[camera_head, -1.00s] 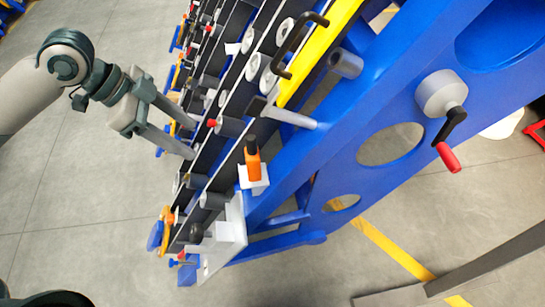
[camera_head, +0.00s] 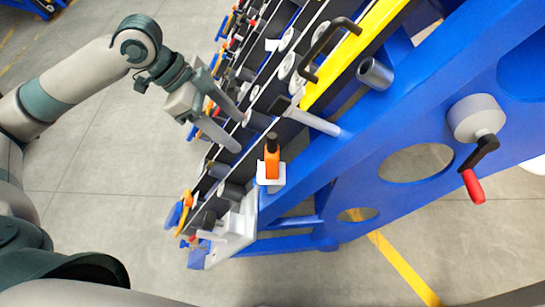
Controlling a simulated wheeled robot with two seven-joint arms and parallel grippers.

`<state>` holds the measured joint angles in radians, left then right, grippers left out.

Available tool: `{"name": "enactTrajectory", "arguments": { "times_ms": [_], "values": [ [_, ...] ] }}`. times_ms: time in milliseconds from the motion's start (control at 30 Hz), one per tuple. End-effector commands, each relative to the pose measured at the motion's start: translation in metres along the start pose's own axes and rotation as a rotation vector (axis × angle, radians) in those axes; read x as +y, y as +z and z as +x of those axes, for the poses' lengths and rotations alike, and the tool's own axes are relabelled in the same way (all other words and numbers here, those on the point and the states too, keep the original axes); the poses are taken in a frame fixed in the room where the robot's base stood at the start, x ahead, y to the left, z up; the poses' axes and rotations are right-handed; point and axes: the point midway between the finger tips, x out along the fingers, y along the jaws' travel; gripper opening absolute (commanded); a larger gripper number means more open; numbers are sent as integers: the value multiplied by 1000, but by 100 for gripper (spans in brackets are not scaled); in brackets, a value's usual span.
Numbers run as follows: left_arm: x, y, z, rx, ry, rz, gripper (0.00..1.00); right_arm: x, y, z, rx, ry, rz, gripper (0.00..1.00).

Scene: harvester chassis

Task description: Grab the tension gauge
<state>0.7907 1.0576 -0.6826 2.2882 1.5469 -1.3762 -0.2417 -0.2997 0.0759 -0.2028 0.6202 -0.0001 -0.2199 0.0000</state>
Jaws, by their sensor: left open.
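An orange device with a black top (camera_head: 272,160), which looks like the tension gauge, stands upright in a small white holder (camera_head: 271,181) on the near side of the blue chassis (camera_head: 350,140). My left gripper (camera_head: 238,132) comes in from the left over the dark slatted rows. Its two fingers are apart with nothing between them, and they point toward the chassis. The tips are up and left of the orange device in the picture, apart from it. My right gripper is out of view.
A grey handled bar (camera_head: 318,122) and a black handle (camera_head: 330,45) on a yellow beam lie up and right of the device. A crank with a red grip (camera_head: 474,186) sticks out at right. The grey floor at left is clear.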

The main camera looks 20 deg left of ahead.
Motion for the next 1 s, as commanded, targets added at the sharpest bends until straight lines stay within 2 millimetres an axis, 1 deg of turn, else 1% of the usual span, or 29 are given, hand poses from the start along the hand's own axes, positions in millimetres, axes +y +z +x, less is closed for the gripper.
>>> {"name": "enactTrajectory", "arguments": {
  "times_ms": [200,400,533,600,700,1000],
  "values": [
    [1,-2,37,1,4,-2,58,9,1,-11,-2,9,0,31],
    [1,-2,73,0,4,-2,58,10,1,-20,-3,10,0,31],
    [0,-2,90,1,2,0,58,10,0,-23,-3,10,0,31],
    [0,-1,97,0,2,-1,58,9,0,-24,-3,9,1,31],
    [0,-1,101,0,0,0,58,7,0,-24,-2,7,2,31],
    [-1,-1,102,0,-1,0,58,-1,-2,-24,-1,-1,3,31]
  ]
}}
